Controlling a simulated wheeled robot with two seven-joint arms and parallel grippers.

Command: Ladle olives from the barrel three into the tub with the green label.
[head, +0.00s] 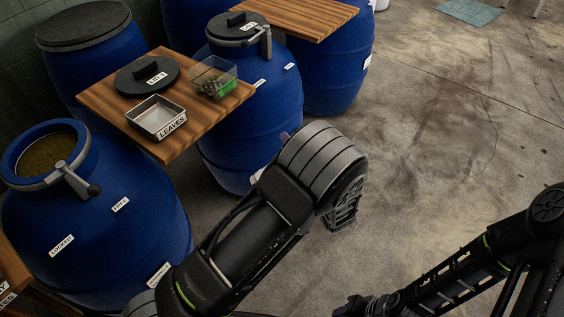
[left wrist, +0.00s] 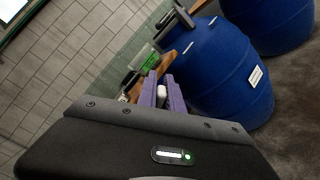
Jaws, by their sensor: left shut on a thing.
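The open blue barrel (head: 95,215) at the left holds a greenish-brown fill (head: 48,151); its number is not readable. The clear tub with the green label (head: 226,87) stands on a wooden board and has dark olive-like pieces in it. It also shows small, its green label visible, in the left wrist view (left wrist: 141,57). My left gripper (head: 284,137) is in front of the closed blue barrel, right of the board. Its purple fingers (left wrist: 162,92) are shut on a small pale thing between them, mostly hidden; I cannot tell whether it is a ladle. My right gripper (head: 352,305) is low at the bottom, its fingers unclear.
The wooden board (head: 95,98) also carries a black lid (head: 147,77) and a metal tray marked LEAVES (head: 156,117). A closed barrel (head: 252,110) with a clamp stands behind my left gripper. More barrels stand behind. The concrete floor at the right is clear.

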